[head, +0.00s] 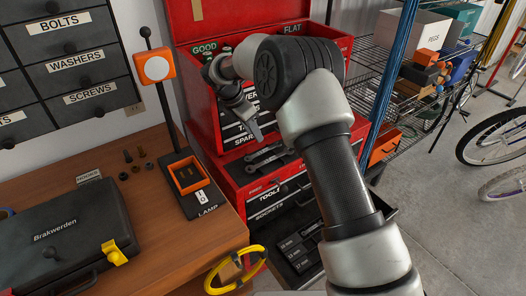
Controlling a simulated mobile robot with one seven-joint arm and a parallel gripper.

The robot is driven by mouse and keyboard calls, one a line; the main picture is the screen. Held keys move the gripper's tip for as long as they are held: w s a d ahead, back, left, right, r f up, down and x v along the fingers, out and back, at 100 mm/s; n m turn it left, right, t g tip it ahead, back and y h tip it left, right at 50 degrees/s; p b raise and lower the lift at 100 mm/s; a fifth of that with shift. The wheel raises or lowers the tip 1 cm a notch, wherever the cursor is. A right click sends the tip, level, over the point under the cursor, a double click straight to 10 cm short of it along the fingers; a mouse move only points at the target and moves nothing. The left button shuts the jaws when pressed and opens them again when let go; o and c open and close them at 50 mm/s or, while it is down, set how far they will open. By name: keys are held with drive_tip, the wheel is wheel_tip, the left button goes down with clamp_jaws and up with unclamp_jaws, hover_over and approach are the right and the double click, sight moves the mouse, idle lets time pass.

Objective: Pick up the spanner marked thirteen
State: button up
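Silver spanners (265,154) lie in a dark recess on the lower part of the red tool chest (232,172), behind and below my gripper. I cannot read any size mark on them. My gripper (247,143) hangs above and in front of the chest, pointing down. Its two fingers look apart, with nothing seen between them. A pulled-out drawer (338,232) of the chest holds a dark insert with small size labels (290,255), one of which seems to read 13 mm. My arm hides part of the chest and drawer.
A wooden bench (150,225) at the left carries a black case (60,235), a lamp (186,180) and several small bolts. A yellow cable loop (236,272) hangs at the bench edge beside the drawer. Wire shelves (385,100) stand behind my arm.

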sight(264, 150)
drive_tip(key=p+x, duration=0.1)
drive_tip(key=x, duration=0.8)
drive_tip(key=shift+w+f, duration=0.3)
drive_tip(key=shift+f, duration=0.05)
clamp_jaws()
